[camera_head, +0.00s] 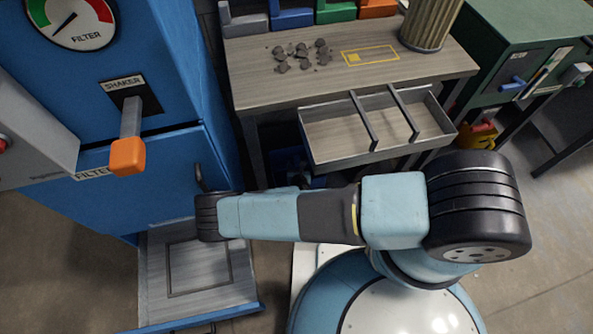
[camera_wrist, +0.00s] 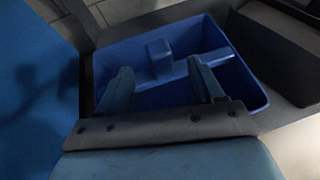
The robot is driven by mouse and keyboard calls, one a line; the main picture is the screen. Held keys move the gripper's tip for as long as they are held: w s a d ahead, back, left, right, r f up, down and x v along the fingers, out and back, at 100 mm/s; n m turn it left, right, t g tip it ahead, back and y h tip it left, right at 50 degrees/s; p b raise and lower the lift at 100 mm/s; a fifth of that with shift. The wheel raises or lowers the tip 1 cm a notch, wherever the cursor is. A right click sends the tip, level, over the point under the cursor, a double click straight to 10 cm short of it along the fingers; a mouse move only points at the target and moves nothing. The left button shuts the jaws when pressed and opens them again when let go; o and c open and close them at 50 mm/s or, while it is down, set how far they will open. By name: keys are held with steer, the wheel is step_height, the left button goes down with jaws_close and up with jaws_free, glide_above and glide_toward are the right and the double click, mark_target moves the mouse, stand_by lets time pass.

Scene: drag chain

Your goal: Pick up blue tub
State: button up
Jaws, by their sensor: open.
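The blue tub (camera_wrist: 108,62) is an open, box-shaped container in the wrist view. A blue bar with a raised block (camera_wrist: 159,57) runs across it, between and beyond my fingers. My gripper (camera_wrist: 160,68) is open, with its two fingers apart over the tub, one to each side of the block. I cannot tell whether the fingers touch the tub. In the head view my arm hides my gripper. A dark blue patch (camera_head: 316,182) shows under the workbench there, but I cannot tell whether it is the tub.
The workbench (camera_head: 350,85) has a pulled-out drawer (camera_head: 345,132) with dividers. Dark lumps (camera_head: 300,54) and a ribbed bin (camera_head: 429,25) are on top. A blue filter cabinet (camera_head: 110,200) with an orange-ended shaker lever (camera_head: 127,155) stands at left, a low tray (camera_head: 205,285) at its foot.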

mark_target(297, 161)
steer(key=x, duration=0.4)
jaws_close()
stand_by(0.6)
